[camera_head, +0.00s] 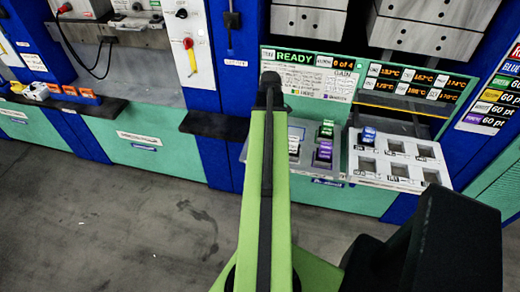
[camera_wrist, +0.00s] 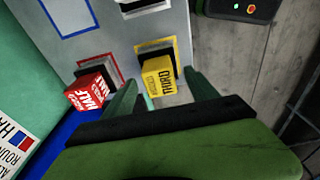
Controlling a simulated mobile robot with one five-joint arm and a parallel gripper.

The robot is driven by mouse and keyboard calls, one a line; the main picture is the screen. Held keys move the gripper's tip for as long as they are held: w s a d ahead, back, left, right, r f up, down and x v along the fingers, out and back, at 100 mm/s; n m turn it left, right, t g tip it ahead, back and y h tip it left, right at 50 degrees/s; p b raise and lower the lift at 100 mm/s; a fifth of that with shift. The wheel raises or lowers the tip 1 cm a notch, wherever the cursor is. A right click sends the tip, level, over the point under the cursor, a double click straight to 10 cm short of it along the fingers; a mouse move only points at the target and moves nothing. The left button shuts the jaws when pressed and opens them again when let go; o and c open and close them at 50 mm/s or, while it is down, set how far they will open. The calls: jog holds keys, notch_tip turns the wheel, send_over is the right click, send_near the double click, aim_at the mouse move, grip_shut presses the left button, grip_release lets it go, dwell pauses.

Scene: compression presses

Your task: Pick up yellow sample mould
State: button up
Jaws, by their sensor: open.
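In the wrist view, the yellow sample mould (camera_wrist: 158,78) sits at a yellow-outlined slot of a grey panel, with dark lettering on its near face. My gripper (camera_wrist: 160,84) is open, with one dark green finger on either side of the yellow mould's near end. I cannot tell whether a finger touches it. A red mould (camera_wrist: 85,92) sits at a red-outlined slot to the left. In the head view, my green arm reaches toward the presses and hides the yellow mould and the gripper's fingers.
The head view shows a grey tray with a green mould (camera_head: 326,130) and a purple mould (camera_head: 323,152). Right of it, a white rack (camera_head: 398,180) with several square recesses holds a blue mould (camera_head: 368,135).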

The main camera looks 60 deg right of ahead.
jog(key=f+b, duration=0.2)
jog(key=f, duration=0.2)
jog(key=shift+w+b, duration=0.2)
jog(key=shift+b, duration=0.15)
jog(key=shift+r, duration=0.2)
grip_shut()
